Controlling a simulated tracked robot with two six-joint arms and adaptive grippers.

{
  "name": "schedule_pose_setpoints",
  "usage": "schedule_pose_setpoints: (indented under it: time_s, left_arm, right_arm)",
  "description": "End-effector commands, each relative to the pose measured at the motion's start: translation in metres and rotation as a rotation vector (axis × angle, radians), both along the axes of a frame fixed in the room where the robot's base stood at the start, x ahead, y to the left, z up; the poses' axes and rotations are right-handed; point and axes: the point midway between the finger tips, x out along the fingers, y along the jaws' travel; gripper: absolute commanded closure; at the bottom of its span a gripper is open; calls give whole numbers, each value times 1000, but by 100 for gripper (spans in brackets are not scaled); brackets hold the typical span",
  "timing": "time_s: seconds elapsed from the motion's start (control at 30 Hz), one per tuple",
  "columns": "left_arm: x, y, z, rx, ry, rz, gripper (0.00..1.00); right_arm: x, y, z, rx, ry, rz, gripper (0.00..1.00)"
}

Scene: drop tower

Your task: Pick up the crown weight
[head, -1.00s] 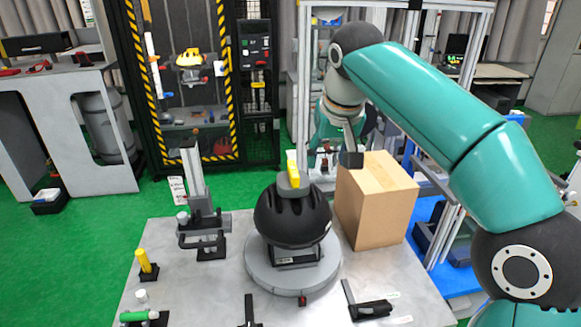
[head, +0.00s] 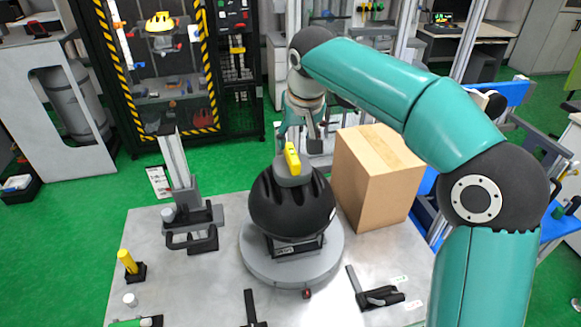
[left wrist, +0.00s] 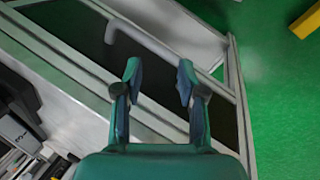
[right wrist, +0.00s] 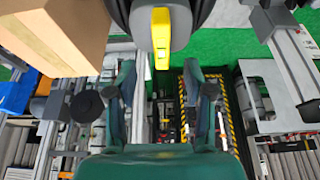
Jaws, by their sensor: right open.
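A black helmet (head: 290,208) sits on a round grey plate on the table. A grey block (head: 293,176) rests on its crown, with a yellow piece (head: 292,158) on top; I cannot tell which of these is the crown weight. In the right wrist view the yellow piece (right wrist: 161,38) lies just beyond the fingertips, with the grey block behind it. My left gripper (left wrist: 158,82) is open and empty beside a metal frame.
A cardboard box (head: 378,185) stands right of the helmet, close to my right arm. A grey upright stand (head: 180,180) is to the left. A striped cabinet (head: 165,90) stands behind.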

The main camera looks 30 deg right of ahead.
Motion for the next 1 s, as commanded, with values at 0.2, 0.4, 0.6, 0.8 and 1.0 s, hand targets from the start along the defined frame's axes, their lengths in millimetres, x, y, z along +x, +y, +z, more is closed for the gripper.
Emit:
schedule_pose_setpoints:
  time_s: [0.2, 0.4, 0.6, 0.8, 1.0]
  left_arm:
    - [0, 0, 1, 0, -1, 0, 60]
    - [0, 0, 5, 0, -1, 0, 60]
    - [0, 0, 13, 0, -1, 0, 60]
    - [0, 0, 14, 0, -1, 0, 60]
    - [0, 0, 14, 0, -1, 0, 60]
  right_arm:
    - [9, -4, -24, -1, 1, -3, 48]
    - [15, -5, -34, -2, 4, -2, 48]
    - [29, -7, -59, -1, 3, -4, 48]
    - [34, -8, -73, 0, 1, -3, 48]
    - [34, -8, -73, 0, 0, -3, 51]
